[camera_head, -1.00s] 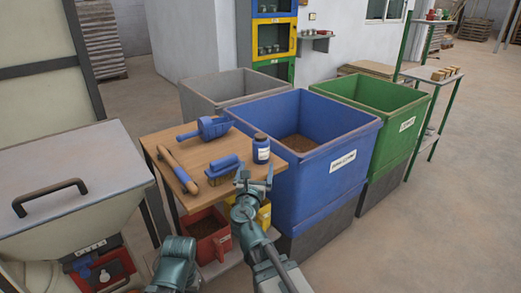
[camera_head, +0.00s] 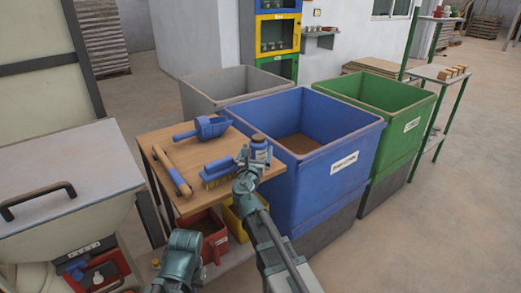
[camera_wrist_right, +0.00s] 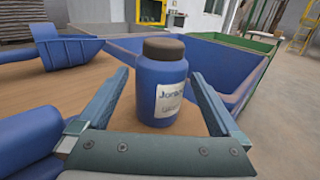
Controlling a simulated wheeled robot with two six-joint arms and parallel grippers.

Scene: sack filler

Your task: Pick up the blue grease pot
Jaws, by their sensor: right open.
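The blue grease pot (camera_head: 259,142) stands upright near the right corner of the wooden table. In the right wrist view the pot (camera_wrist_right: 160,75) has a dark cap and a white label. My right gripper (camera_head: 254,157) is open, with one finger on each side of the pot. In the wrist view a gap shows at the left finger, and the right finger is close to the pot; I cannot tell whether it touches. My left gripper's fingers do not show.
A large blue bin (camera_head: 318,185) stands right beside the table. Red (camera_head: 212,245) and yellow (camera_head: 233,220) bins sit below.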

